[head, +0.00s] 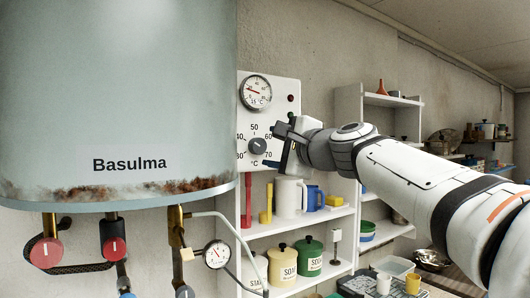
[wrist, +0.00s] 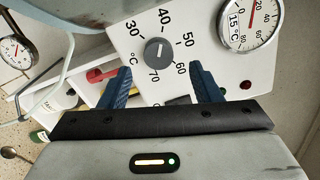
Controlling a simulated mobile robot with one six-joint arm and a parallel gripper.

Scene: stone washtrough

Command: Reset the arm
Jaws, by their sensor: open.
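My gripper (head: 274,146) is at the end of my arm, reaching in from the right in the head view. Its two blue fingers are apart and empty in the wrist view (wrist: 161,72). It faces the white control panel (head: 285,92) with a grey temperature knob (head: 257,147), which also shows in the wrist view (wrist: 154,49). The knob lies beyond and roughly between the fingertips, and no contact shows. The scale around it reads 30 to 70 °C. A round gauge (head: 256,92) sits above the knob, and it also shows in the wrist view (wrist: 250,22).
The grey-green Basulma boiler (head: 120,90) fills the left, with red-handled valves (head: 46,252) and a pressure gauge (head: 217,254) below. A white shelf (head: 325,217) with a white jug (head: 290,197) and soap canisters (head: 283,265) stands beneath my gripper. Another shelf unit (head: 392,101) is behind my arm.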

